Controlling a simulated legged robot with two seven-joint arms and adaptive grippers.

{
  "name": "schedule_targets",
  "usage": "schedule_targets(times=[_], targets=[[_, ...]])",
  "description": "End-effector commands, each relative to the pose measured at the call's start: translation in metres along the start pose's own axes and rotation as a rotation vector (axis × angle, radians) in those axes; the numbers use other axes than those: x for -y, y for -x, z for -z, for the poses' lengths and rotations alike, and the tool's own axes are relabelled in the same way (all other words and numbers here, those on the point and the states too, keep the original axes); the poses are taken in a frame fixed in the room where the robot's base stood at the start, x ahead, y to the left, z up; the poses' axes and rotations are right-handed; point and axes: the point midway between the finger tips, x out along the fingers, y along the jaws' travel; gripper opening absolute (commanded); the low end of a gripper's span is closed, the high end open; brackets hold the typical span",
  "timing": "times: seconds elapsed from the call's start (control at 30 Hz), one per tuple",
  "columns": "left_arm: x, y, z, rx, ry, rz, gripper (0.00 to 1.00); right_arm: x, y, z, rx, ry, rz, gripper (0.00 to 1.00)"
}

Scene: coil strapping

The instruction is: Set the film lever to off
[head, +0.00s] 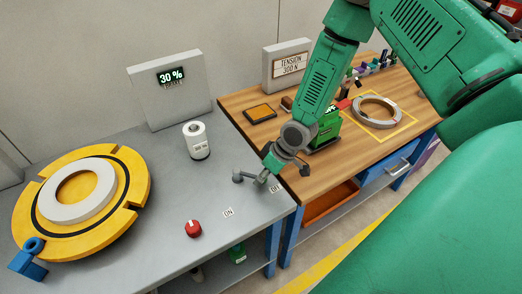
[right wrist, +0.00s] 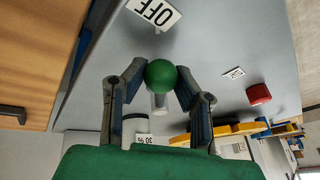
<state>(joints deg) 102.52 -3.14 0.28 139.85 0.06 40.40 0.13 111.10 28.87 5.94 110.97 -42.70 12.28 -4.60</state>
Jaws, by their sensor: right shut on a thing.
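The film lever shows in the right wrist view as a green ball knob (right wrist: 160,73) on a pale stem. My right gripper (right wrist: 162,76) is shut on this knob, one finger on each side. The OFF label (right wrist: 154,12) lies close to the knob; the ON label (right wrist: 233,73) is farther off to the right. In the head view my right gripper (head: 262,180) is low over the front right of the grey table, beside the OFF label (head: 275,188), with the ON label (head: 228,212) to its left. The knob is hidden there. My left gripper is not in view.
A red knob (head: 193,229) stands near the table's front. A yellow turntable (head: 128,192) bears a pale coil (head: 100,205) at left. A white film roll (head: 196,142) stands before the 30 % display (head: 171,76). A wooden bench (head: 250,101) adjoins at right.

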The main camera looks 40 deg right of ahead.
Motion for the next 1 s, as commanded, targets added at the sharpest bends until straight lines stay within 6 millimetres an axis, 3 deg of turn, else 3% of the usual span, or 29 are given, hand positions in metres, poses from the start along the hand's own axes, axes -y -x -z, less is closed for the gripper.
schedule_targets(times=[0.03, 0.07, 0.1, 0.53, 1.0], targets=[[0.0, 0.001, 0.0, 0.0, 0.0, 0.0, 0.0, -0.004, 0.002, 0.003, -0.007, -0.001, -0.006, 0.0], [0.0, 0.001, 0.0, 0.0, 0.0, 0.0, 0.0, -0.004, 0.002, 0.003, -0.008, -0.001, -0.005, 0.35], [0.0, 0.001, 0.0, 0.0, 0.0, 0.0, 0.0, -0.004, 0.002, 0.003, -0.008, -0.001, -0.005, 0.47], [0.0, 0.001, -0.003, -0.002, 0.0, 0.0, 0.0, -0.002, 0.007, 0.003, -0.004, -0.001, -0.001, 0.47], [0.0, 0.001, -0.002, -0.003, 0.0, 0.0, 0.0, -0.004, 0.093, 0.003, -0.009, -0.003, -0.001, 0.47]])
